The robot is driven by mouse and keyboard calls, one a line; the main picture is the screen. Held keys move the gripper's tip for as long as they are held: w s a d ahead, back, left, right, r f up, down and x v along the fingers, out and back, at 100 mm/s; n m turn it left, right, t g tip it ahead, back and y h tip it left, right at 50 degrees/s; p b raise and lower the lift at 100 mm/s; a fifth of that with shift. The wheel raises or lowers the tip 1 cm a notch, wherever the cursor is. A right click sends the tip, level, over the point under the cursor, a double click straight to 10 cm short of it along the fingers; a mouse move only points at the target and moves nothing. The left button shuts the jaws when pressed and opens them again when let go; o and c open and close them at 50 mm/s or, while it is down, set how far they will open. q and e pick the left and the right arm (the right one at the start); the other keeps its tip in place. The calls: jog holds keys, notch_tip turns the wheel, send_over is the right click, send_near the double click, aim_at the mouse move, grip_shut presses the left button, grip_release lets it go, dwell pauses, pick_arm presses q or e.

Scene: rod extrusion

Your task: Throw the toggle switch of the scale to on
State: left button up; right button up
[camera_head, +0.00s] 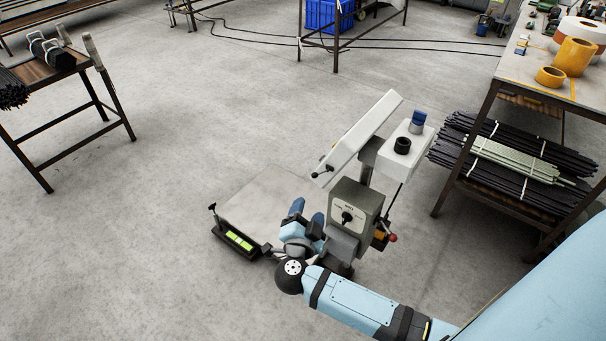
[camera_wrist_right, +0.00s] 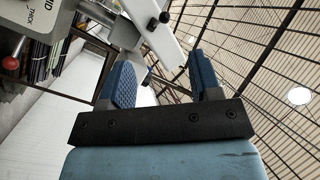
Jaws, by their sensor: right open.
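The scale stands on the floor with a flat grey platform (camera_head: 262,197) and an upright head. A grey-green box (camera_head: 357,202) on its column carries a pale label plate with a small black switch (camera_head: 347,217); I cannot tell which position the switch is in. My right gripper (camera_head: 307,213), with blue fingers, is open and empty, just left of this box and above the platform's right side. In the right wrist view its two fingers (camera_wrist_right: 163,80) are apart with nothing between them. Part of the scale's head (camera_wrist_right: 135,20) shows beyond them at upper left. My left gripper is out of view.
A red-knobbed lever (camera_head: 392,238) sticks out right of the box. The scale's slanted white beam (camera_head: 358,138) rises above it. A workbench (camera_head: 480,100) with bundled dark rods stands at right. The floor left of the scale is clear.

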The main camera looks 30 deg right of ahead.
aim_at(317, 174)
jog(key=x, duration=1.2)
jog(key=shift+w+d, duration=0.2)
jog(key=shift+d, duration=0.05)
jog(key=c, duration=0.9)
